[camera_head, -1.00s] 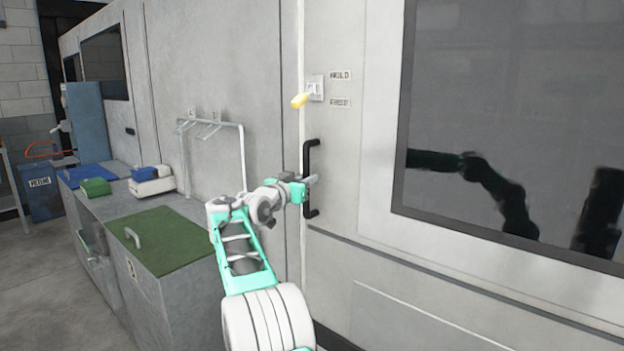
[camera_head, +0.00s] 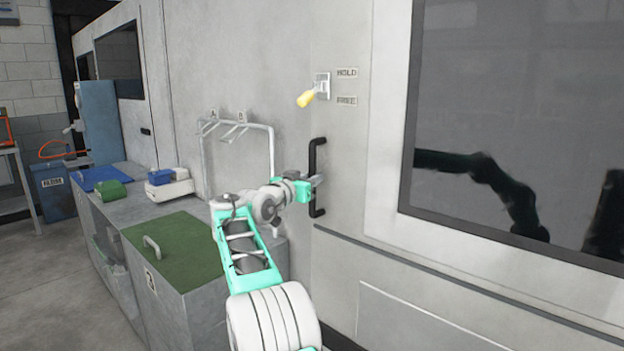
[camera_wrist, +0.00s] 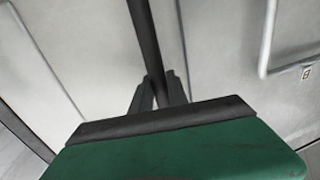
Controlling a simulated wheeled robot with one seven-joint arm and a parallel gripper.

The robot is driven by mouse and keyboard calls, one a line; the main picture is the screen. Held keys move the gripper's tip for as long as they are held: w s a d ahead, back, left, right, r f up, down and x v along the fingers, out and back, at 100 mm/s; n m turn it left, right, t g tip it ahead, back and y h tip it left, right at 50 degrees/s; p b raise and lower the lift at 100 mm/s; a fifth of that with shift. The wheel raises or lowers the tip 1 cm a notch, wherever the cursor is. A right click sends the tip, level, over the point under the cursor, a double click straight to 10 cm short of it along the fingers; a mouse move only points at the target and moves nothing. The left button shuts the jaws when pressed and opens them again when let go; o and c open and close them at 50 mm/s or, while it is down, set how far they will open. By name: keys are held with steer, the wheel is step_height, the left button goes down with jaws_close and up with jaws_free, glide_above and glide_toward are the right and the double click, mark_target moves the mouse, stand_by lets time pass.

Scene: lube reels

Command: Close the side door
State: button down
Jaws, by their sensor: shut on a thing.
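The side door (camera_head: 350,180) is a large pale grey panel with a dark window (camera_head: 515,120). Its black vertical handle (camera_head: 316,158) is near the door's left edge. My gripper (camera_head: 317,181) is shut on the lower part of the handle. In the wrist view, the two fingers (camera_wrist: 159,95) sit on both sides of the black handle bar (camera_wrist: 146,45). The door's left edge stands close to the white rack on the wall. I cannot tell whether the edge sits flush with the wall.
A white rack (camera_head: 272,150) with hooks is left of the door. A grey cabinet (camera_head: 190,300) with a green lid (camera_head: 175,242) stands below it. Floor is open at the far left.

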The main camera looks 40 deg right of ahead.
steer(key=c, duration=1.7)
jaws_free()
steer(key=shift+w+a+r, duration=0.1)
steer(key=shift+w+r, duration=0.1)
steer(key=shift+r, duration=0.05)
steer(key=shift+c, duration=0.2)
steer(key=o, duration=0.4)
steer(key=shift+w+f, duration=0.1)
steer(key=shift+f, duration=0.05)
steer(key=shift+o, duration=0.2)
steer(key=b+v, duration=0.1)
steer(key=v, duration=0.6)
steer(key=shift+a, duration=0.35)
